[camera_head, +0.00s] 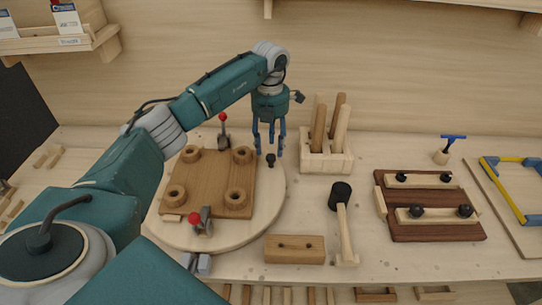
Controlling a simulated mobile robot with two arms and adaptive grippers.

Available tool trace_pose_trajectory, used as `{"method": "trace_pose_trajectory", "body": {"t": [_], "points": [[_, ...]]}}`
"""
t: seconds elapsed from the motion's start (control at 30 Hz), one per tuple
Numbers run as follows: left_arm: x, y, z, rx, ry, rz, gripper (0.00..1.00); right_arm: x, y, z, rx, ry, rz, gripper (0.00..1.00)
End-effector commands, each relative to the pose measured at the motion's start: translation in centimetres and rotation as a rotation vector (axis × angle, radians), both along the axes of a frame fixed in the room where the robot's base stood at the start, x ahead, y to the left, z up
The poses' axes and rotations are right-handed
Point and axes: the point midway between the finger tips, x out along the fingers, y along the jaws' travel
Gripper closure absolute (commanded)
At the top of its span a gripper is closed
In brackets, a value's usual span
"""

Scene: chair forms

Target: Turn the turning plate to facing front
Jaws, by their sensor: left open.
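The turning plate (268,208) is a round, light wooden disc on the left half of the workbench. It carries a brown wooden board (205,179) with several round wooden rings on it. A red-knobbed clamp (223,132) stands at the board's far side and another (201,222) at its near side. A small black knob (271,160) shows near the plate's far right edge. My left gripper (269,146) is open and points down, its blue fingers close to this knob; I cannot tell whether they touch it. My right gripper is not in view.
A wooden block holding upright pieces (327,160) stands behind right of the plate. A black-headed mallet (341,197) and a wooden block (294,250) lie right of it. A dark clamping jig (430,206) and a blue-yellow frame (510,195) lie farther right.

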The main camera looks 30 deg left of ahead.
Motion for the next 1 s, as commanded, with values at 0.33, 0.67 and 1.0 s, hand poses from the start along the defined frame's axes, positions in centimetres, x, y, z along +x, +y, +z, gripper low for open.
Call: {"method": "trace_pose_trajectory", "body": {"t": [0.33,0.67,1.0], "points": [[0.0,-0.1,-5.3,-0.001,0.0,-0.001,0.56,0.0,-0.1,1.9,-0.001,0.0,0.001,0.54],[0.0,-0.1,-6.2,-0.002,-0.002,-0.003,0.56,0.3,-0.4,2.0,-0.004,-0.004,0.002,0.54],[0.0,-0.1,-6.2,-0.001,-0.001,-0.002,1.0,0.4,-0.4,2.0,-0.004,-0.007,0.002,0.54]]}}
